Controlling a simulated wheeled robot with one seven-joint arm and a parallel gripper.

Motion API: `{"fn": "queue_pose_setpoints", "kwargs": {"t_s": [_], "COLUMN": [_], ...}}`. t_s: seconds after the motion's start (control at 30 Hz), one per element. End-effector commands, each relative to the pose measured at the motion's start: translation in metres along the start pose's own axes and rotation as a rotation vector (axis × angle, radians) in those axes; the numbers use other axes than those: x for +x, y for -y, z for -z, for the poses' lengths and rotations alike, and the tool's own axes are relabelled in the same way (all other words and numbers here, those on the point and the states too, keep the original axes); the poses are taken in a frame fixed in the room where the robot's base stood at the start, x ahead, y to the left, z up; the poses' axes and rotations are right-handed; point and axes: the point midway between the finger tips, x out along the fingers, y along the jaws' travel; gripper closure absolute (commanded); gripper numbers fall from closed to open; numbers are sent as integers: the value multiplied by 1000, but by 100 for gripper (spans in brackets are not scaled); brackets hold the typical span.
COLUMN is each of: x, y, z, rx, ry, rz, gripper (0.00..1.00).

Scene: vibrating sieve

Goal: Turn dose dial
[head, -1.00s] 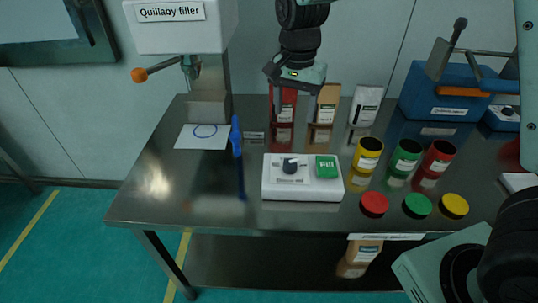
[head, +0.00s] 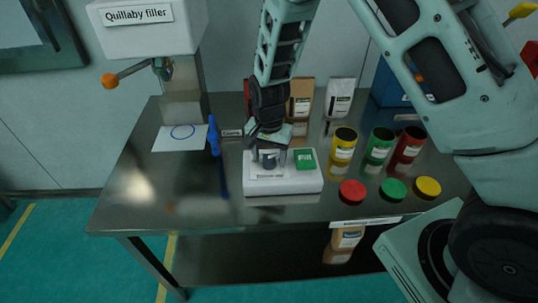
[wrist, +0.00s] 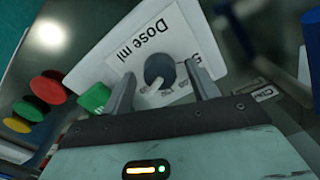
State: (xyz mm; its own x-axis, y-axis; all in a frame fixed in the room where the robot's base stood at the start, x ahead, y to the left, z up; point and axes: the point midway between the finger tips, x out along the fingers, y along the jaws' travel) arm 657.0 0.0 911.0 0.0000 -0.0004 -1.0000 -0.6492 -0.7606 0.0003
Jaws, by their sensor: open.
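The dose dial (wrist: 159,69) is a dark round knob with a light pointer on a white panel marked "Dose ml". In the head view the dial (head: 268,160) sits on the left part of the white control box (head: 283,187), partly hidden by my gripper. My gripper (head: 268,157) is right over the dial, pointing down. In the wrist view my gripper (wrist: 163,88) is open, with one finger on each side of the dial. I cannot tell whether either finger touches it.
A green Fill button (head: 305,159) is just right of the dial. Yellow (head: 342,152), green (head: 378,154) and red (head: 406,157) jars stand further right, with lids in front. A blue pen-like tool (head: 213,136) and the Quillaby filler (head: 150,30) are left.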

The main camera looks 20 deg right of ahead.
Motion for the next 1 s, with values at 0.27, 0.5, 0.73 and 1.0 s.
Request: {"fn": "queue_pose_setpoints", "kwargs": {"t_s": [0.27, 0.5, 0.73, 1.0], "x": [6, 5, 5, 5], "y": [0, 0, 0, 0], "z": [0, 0, 0, 0], "rx": [0, 0, -5, -87], "ry": [0, 0, 0, 1], "rz": [1, 0, 0, 1], "gripper": [41, 80, 85, 85]}}
